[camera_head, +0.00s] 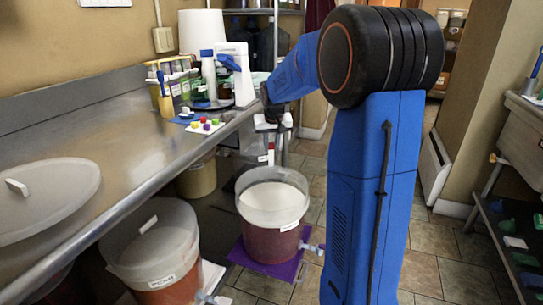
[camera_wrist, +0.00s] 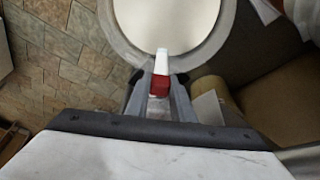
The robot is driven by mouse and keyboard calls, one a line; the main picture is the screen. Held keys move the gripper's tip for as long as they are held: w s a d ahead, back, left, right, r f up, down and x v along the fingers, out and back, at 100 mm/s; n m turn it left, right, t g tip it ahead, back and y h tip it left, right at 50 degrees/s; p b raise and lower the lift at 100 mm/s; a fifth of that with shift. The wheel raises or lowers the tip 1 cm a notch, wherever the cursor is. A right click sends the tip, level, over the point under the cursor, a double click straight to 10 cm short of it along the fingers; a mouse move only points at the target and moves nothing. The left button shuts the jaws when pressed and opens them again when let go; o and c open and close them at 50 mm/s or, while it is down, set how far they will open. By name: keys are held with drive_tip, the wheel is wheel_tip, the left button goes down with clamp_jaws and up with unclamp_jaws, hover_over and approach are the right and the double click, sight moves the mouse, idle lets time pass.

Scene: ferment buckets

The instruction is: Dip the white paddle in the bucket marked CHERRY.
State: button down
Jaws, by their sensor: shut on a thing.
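My gripper (camera_wrist: 160,82) is shut on a paddle with a white end (camera_wrist: 161,58) and a red part between the fingers. In the head view the gripper (camera_head: 275,135) hangs pointing down, with the paddle (camera_head: 271,154) at its lower end. An open bucket (camera_head: 271,236) with a reddish body and pale contents stands below it on a purple mat; I cannot read its label. The paddle is above this bucket, towards its far side. In the wrist view the paddle's end overlaps the bucket's rim (camera_wrist: 128,48); I see no contact with the contents.
A lidded bucket (camera_head: 155,250) with a label stands at the lower left. Another container (camera_head: 197,178) is under the steel counter (camera_head: 110,165). A loose lid (camera_head: 48,200) lies on the counter. Tiled floor (camera_head: 450,260) is clear to the right of my arm.

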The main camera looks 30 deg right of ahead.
sight(272, 162)
drive_tip(key=f, duration=0.2)
drive_tip(key=s+f, duration=0.1)
drive_tip(key=f, duration=0.1)
drive_tip(key=shift+s+a, duration=0.15)
wheel_tip(272, 162, down, 16)
idle(1.4)
drive_tip(key=shift+f, duration=0.1)
idle(0.8)
drive_tip(key=shift+r, duration=7.4)
